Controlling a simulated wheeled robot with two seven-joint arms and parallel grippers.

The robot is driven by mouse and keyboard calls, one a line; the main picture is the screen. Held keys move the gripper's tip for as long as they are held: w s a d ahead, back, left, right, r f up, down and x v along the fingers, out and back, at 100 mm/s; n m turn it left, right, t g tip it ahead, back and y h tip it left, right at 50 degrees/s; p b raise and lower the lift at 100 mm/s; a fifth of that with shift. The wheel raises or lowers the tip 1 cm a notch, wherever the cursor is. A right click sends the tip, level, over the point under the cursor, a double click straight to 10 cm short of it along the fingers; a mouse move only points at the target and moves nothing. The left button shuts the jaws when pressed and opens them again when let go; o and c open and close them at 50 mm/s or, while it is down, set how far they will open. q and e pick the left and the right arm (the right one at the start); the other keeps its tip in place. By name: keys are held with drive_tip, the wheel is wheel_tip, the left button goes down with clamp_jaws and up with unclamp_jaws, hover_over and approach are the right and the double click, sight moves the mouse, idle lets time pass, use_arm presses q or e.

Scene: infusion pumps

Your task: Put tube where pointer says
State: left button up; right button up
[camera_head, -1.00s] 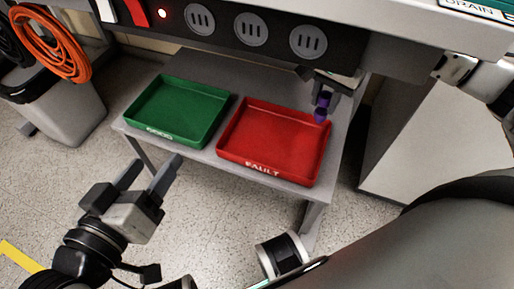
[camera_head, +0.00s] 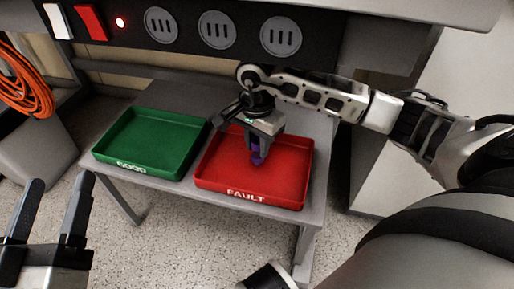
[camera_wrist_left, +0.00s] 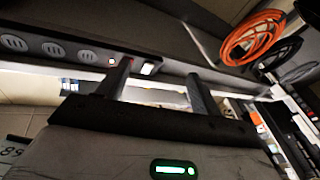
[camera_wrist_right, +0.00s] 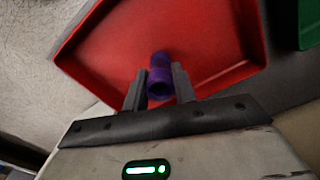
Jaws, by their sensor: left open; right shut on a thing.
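A purple tube (camera_head: 257,155) is held in my right gripper (camera_head: 256,150), which is shut on it over the red tray (camera_head: 300,190) marked FAULT. In the right wrist view the purple tube (camera_wrist_right: 160,78) sits between the two fingers, with the red tray (camera_wrist_right: 110,50) behind it. I cannot tell whether the tube touches the tray floor. The green tray (camera_head: 150,150) marked GOOD stands left of the red one and is empty. My left gripper (camera_head: 50,205) is open and empty at the lower left, away from the trays. No pointer can be made out clearly.
Both trays stand on a low grey table (camera_head: 180,193). A dark panel with round sockets (camera_head: 217,30), switches and a red light (camera_head: 120,22) hangs above. An orange coiled cable (camera_head: 25,85) hangs at left. Floor in front is clear.

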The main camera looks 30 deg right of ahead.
use_arm(q)
drive_tip(key=shift+r, duration=0.2)
use_arm(e)
drive_tip(key=shift+f, duration=0.15)
drive_tip(key=shift+f, duration=0.15)
drive_tip(key=o, duration=0.9)
use_arm(q)
drive_tip(key=shift+r+m, duration=0.2)
drive_tip(key=shift+m, duration=0.1)
use_arm(e)
drive_tip(key=shift+o, duration=0.2)
use_arm(q)
drive_tip(key=shift+r, duration=0.1)
use_arm(e)
drive_tip(key=shift+r, duration=0.4)
wheel_tip(320, 180, up, 7)
drive_tip(key=p, duration=0.3)
drive_tip(key=shift+w, duration=0.1)
use_arm(q)
wheel_tip(320, 180, down, 6)
drive_tip(key=s+n+g+y+p, duration=0.2)
drive_tip(key=g, duration=0.1)
drive_tip(key=shift+d+n, duration=0.2)
drive_tip(key=shift+n, duration=0.2)
use_arm(e)
drive_tip(key=shift+r, duration=2.25)
use_arm(q)
drive_tip(key=shift+s, duration=0.15)
